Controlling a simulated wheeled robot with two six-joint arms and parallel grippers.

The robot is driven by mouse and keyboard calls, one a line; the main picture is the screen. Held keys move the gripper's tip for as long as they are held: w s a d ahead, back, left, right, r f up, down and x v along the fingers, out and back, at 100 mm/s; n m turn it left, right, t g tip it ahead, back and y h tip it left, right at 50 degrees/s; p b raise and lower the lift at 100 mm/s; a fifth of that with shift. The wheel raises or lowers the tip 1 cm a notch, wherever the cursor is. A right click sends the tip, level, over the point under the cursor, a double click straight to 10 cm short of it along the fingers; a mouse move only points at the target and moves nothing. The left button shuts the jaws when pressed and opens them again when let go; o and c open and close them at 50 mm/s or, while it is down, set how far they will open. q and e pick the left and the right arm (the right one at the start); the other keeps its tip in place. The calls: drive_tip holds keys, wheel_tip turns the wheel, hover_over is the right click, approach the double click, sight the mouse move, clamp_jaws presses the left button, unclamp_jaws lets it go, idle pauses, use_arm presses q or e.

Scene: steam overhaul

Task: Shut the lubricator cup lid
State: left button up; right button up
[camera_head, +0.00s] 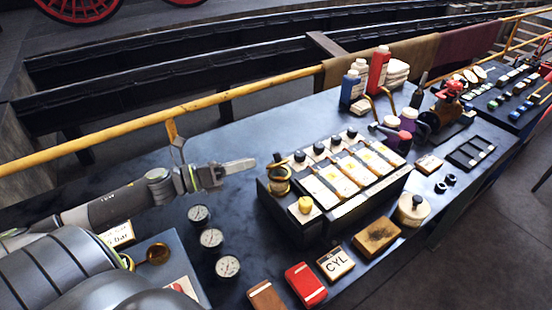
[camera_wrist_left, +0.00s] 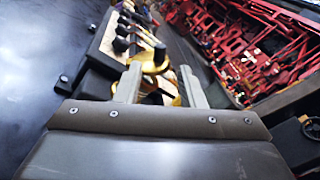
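A brass cup (camera_head: 279,187) stands at the left end of the dark lubricator box (camera_head: 330,220). A black knob (camera_head: 277,158) shows above it; I cannot tell clearly how far its lid is raised. In the left wrist view, a brass disc (camera_wrist_left: 149,67) with a black knob (camera_wrist_left: 160,53) shows ahead, beyond the fingertips, with more brass below it. My left gripper (camera_head: 245,166) is left of the cup, pointing toward it, apart from it. It also shows in the left wrist view (camera_wrist_left: 161,82), with its fingers apart and nothing gripped. My right gripper is out of view.
Several black knobs (camera_head: 319,148) line the box's back edge. Three round gauges (camera_head: 212,238) lie in front of my left arm. Bottles (camera_head: 379,69) stand at the back right. A yellow rail (camera_head: 135,126) runs behind the table. A red block (camera_head: 305,284) lies in front.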

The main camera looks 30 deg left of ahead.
sight(276, 156)
use_arm(q)
drive_tip(key=p+x, duration=0.3)
drive_tip(key=x, duration=0.4)
drive_tip(key=shift+w+r, duration=0.15)
drive_tip(key=shift+p+x, duration=0.45)
drive_tip(key=shift+x, duration=0.35)
drive_tip(key=shift+f, duration=0.2)
drive_tip(key=shift+c, duration=0.4)
clamp_jaws()
